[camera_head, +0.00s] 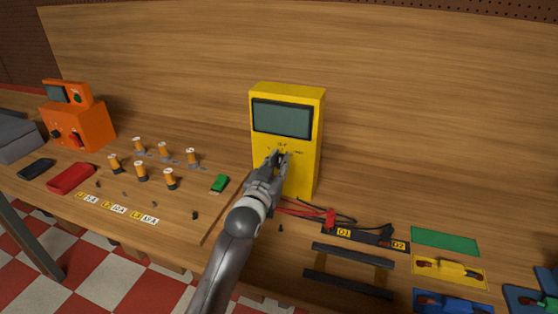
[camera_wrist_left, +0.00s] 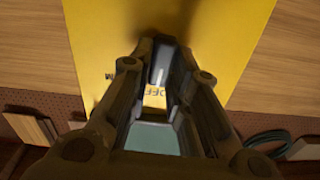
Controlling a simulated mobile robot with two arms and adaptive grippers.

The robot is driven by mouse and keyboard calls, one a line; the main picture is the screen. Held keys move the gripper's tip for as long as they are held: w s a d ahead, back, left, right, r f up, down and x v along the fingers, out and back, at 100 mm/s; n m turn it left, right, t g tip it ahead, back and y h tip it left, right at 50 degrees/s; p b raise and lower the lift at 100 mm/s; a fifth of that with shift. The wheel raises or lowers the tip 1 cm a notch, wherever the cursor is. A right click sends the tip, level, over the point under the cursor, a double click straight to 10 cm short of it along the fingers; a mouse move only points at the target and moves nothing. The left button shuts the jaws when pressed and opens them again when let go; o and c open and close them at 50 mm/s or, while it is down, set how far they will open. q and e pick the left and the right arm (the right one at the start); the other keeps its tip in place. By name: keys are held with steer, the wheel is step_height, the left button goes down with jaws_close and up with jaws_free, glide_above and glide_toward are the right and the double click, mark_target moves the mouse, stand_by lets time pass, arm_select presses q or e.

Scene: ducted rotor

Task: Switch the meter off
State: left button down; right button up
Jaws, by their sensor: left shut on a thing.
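The yellow meter (camera_head: 310,142) stands upright on the wooden bench, with a grey-green screen in its upper part. My left gripper (camera_head: 280,156) is at the front face of the meter, just below the screen. In the left wrist view the gripper (camera_wrist_left: 160,75) points at the yellow face of the meter (camera_wrist_left: 215,40), and part of the letters "OFF" shows between the fingers. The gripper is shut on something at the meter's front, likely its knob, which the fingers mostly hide. The knob's setting cannot be read. My right gripper is not in view.
Red and black leads (camera_head: 328,216) lie by the meter's foot. Coloured mats (camera_head: 445,241) lie at right.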

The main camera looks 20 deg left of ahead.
arm_select(q)
steer(key=shift+f+n, duration=0.1)
steer(key=shift+n, duration=0.3)
steer(key=c, duration=1.4)
jaws_free()
steer(key=shift+o, duration=0.2)
steer(key=shift+s, duration=0.1)
steer(key=s, duration=1.2)
steer(key=shift+a, duration=0.25)
steer(key=shift+w, duration=0.1)
